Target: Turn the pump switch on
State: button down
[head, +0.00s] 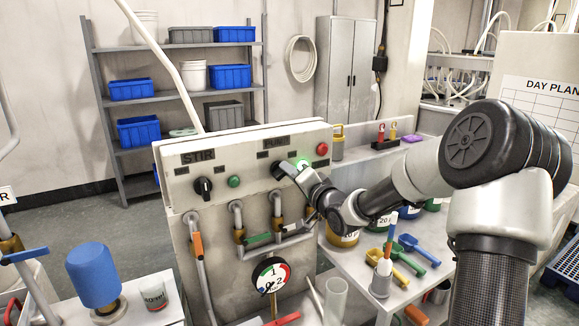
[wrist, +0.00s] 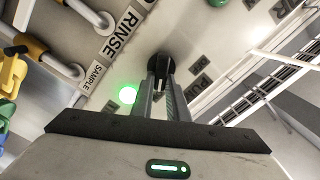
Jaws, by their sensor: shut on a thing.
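The pump switch is a black rotary knob (wrist: 160,62) on the pale control panel (head: 180,160), below the PUMP label (head: 276,141). My gripper (head: 287,170) reaches the panel from the right and its fingers (wrist: 161,88) are shut on the knob in the wrist view. In the head view the fingers largely hide the knob, and its exact angle is hard to read. A green lamp (wrist: 128,95) beside the knob glows brightly; it also shows lit in the head view (head: 303,163).
A STIR knob (head: 203,188) with a dim green lamp (head: 234,181) is to the left on the panel. A red button (head: 322,148) is at the upper right. Pipes with valve handles and a gauge (head: 270,277) are below. A side table (head: 350,262) holds scoops and jars.

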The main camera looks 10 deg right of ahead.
jog(key=shift+f+m, duration=0.15)
jog(key=shift+m, duration=0.25)
jog(key=c, duration=1.7)
grip_release()
jog(key=v, duration=1.7)
jog(key=shift+s, duration=0.2)
